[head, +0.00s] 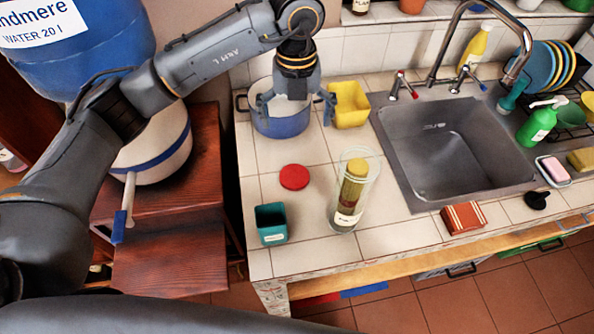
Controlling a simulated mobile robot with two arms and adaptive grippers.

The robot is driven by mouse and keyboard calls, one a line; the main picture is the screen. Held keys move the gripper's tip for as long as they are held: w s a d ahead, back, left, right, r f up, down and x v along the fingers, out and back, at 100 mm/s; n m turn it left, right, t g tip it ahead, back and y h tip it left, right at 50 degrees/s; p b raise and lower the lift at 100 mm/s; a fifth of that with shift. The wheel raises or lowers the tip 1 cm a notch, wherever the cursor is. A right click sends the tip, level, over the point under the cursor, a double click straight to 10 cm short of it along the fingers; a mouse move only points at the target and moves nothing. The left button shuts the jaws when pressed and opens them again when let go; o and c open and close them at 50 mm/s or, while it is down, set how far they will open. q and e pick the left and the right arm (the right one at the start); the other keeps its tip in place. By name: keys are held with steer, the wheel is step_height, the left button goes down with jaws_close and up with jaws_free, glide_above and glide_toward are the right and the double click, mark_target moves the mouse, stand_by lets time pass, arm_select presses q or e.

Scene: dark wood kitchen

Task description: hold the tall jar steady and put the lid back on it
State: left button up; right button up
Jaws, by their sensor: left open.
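The tall jar (346,218) is clear glass and stands upright on the white tiled counter (300,150), with yellowish-brown contents and a pale label near its base. No lid sits on its mouth. A round red lid (294,177) lies flat on the tiles to the left of the jar. My left gripper (297,108) points down over the blue and white pot at the back of the counter, open with its fingers spread wide and nothing between them. It is behind the lid and jar, apart from both. My right gripper does not show.
A blue pot (281,124) and a yellow container (348,104) stand at the back. A teal square cup (271,224) is near the left front edge. The sink (450,150) lies right of the jar, with a red-brown box (463,218) before it. Tiles around the lid are clear.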

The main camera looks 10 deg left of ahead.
arm_select(q)
steer(key=b, duration=0.5)
glide_above(297, 179)
step_height(297, 179, down, 5)
steer(key=shift+f, duration=0.35)
step_height(297, 179, down, 8)
steer(key=shift+r+p, duration=0.1)
steer(key=shift+p, duration=0.8)
steer(key=shift+f, duration=0.45)
